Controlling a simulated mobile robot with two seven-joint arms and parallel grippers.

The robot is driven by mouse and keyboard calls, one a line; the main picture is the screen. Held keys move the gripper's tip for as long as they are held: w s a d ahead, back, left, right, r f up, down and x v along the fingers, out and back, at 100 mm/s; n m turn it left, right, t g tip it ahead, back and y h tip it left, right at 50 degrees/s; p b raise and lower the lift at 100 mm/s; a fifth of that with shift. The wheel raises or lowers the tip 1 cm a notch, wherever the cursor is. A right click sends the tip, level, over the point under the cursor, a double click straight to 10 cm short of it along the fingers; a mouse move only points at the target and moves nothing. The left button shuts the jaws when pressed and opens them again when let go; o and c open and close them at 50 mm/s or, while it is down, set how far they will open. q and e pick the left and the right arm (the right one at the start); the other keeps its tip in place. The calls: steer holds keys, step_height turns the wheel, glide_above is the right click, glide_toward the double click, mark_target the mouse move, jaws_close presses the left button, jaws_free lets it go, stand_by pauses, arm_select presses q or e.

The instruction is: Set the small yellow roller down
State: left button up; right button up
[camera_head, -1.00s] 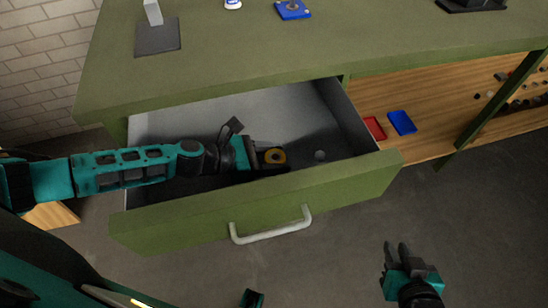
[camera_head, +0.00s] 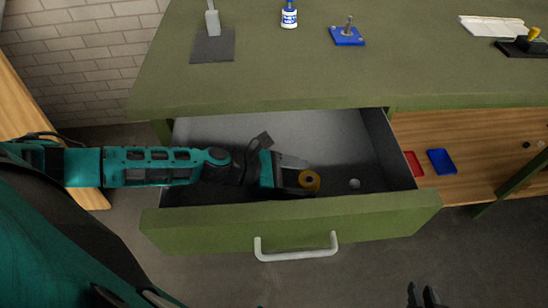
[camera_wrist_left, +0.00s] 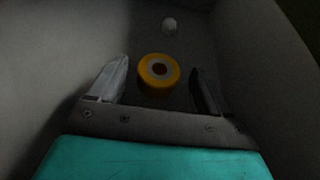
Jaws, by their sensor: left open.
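The small yellow roller (camera_head: 309,181), a yellow ring with a dark centre, is inside the open drawer (camera_head: 290,222). In the left wrist view the roller (camera_wrist_left: 170,82) shows end-on between the two fingertips, with a gap on each side. It seems to be on the drawer floor, but its underside is hidden. My left gripper (camera_head: 298,178) reaches into the drawer from the left and is open; its fingers also show in the left wrist view (camera_wrist_left: 160,75). My right gripper (camera_head: 421,293) is partly in view at the bottom edge, away from the drawer; its opening is unclear.
A small pale round thing (camera_head: 354,184) lies in the drawer right of the roller. The drawer's walls stand close around my left arm. A red tray (camera_head: 413,164) and a blue tray (camera_head: 441,161) lie on the wooden shelf. The green worktop (camera_head: 290,75) overhangs the drawer's back.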

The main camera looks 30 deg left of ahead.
arm_select(q)
steer(key=v, duration=0.9)
steer(key=shift+s+a+r, duration=0.15)
steer(key=shift+s+a, duration=0.1)
